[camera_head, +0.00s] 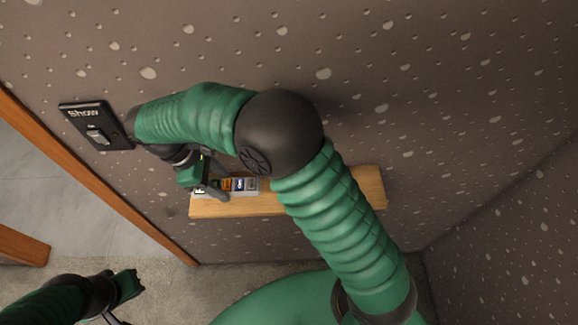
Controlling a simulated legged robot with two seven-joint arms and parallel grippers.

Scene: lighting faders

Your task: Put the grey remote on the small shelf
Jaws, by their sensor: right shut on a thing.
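The grey remote (251,185), with small orange and blue patches on its face, is at the left part of the small wooden shelf (240,207). My right gripper (212,190) is shut on the remote's left end, which its fingers partly hide. The remote looks level and close over or on the shelf top; I cannot tell whether it touches. My right arm crosses in front of the shelf and hides its middle.
A black wall plate marked "Show" (82,118) with a pale slider is on the wall up left of the shelf, close to my right arm. A wooden frame edge (95,175) runs down the left. The shelf's right end (371,188) is bare.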

